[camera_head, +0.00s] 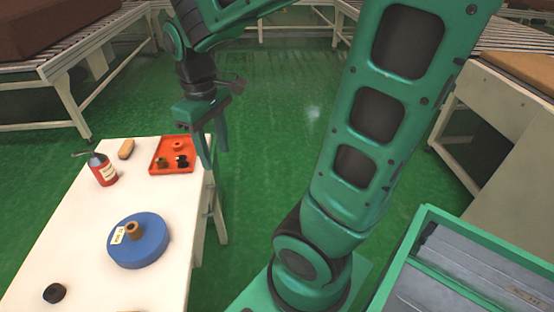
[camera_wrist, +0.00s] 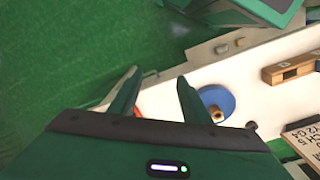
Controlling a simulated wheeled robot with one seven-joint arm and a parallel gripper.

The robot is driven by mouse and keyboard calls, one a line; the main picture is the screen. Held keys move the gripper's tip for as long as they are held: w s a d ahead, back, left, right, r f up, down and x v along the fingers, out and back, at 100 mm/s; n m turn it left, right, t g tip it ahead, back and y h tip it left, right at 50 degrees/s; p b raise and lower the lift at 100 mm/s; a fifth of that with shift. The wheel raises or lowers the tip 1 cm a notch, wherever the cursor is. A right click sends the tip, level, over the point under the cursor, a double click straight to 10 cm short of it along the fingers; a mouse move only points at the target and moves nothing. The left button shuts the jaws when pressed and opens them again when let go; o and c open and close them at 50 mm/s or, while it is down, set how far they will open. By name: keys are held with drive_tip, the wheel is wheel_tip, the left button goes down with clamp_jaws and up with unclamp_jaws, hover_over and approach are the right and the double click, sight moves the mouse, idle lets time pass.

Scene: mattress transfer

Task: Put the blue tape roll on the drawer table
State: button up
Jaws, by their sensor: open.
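The blue tape roll (camera_head: 150,250) lies flat on the white table (camera_head: 75,225), with a small brown ring and a pale label on top. It also shows in the wrist view (camera_wrist: 214,97), just right of the right finger. My gripper (camera_head: 214,152) hangs at the table's far right edge, beside the red tray and well beyond the roll. Its two fingers are spread and empty in the wrist view (camera_wrist: 157,82). I cannot tell which surface is the drawer table.
A red tray (camera_head: 160,168) with small parts, a red bottle (camera_head: 104,173), a tan brush-like block (camera_head: 126,149) and a black ring (camera_head: 54,293) share the white table. A green-rimmed bin (camera_head: 425,230) stands at lower right. Roller conveyors line the back. Green floor lies open between.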

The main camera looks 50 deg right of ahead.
drive_tip(key=s+d+m, duration=0.4)
drive_tip(key=s, duration=0.3)
drive_tip(key=s+d+f+m, duration=0.1)
drive_tip(key=s+d+m, duration=0.3)
drive_tip(key=s, duration=0.3)
drive_tip(key=shift+d+f+m+y, duration=0.15)
drive_tip(key=shift+d+m+y, duration=0.15)
drive_tip(key=shift+m, duration=0.2)
